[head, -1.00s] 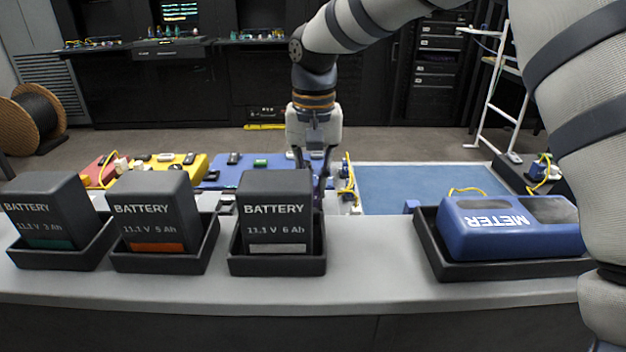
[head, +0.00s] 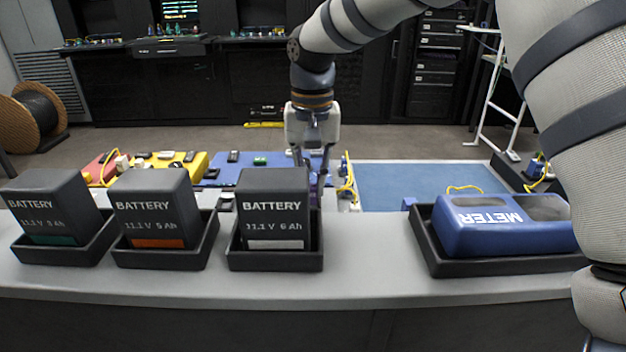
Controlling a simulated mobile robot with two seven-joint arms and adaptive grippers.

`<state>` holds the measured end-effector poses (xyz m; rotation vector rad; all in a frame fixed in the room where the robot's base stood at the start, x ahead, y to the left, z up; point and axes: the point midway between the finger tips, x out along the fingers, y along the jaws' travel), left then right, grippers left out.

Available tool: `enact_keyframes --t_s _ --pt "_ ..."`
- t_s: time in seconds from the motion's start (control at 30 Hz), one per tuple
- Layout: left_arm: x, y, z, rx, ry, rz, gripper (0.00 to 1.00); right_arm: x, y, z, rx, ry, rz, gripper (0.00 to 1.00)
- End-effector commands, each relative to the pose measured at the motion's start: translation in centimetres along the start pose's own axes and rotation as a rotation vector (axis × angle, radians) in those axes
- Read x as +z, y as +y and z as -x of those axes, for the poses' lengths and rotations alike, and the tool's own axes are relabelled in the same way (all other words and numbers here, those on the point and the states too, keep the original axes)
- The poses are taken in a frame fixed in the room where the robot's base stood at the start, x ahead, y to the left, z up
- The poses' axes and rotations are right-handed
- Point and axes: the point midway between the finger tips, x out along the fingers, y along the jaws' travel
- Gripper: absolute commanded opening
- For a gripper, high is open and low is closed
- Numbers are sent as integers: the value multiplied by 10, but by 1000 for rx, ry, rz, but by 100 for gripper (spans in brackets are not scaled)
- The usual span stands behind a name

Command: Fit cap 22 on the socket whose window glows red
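My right gripper (head: 312,165) points down behind the rightmost battery, over the right end of the blue board (head: 240,176). Its fingers show partly, but the battery hides their tips, so I cannot tell whether they hold anything. Small dark pieces and a green piece (head: 260,161) sit on the blue board. I cannot read any number, so I cannot tell which is cap 22. I cannot make out a socket window that glows red. My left gripper is not in view.
Three batteries (head: 55,205) (head: 152,205) (head: 272,210) stand in black trays on the grey counter (head: 370,270). A blue meter (head: 505,228) lies in a black tray at right.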

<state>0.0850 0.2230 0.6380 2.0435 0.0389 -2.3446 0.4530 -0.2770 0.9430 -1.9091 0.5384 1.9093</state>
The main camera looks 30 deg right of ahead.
Motion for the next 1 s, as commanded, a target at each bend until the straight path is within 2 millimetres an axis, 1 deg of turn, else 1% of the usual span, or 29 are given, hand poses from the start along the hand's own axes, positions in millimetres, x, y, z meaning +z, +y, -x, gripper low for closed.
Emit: enact_keyframes --t_s 0.03,0.3,0.93,0.97,1.0 --pt "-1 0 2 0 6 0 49 0 0 2 -2 4 0 0" --pt "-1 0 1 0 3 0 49 0 0 0 0 1 0 0" --pt "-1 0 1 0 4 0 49 0 0 -10 0 1 0 0" --pt "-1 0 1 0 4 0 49 0 0 -10 0 1 0 14" --pt "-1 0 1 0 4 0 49 0 0 -10 0 1 0 24"
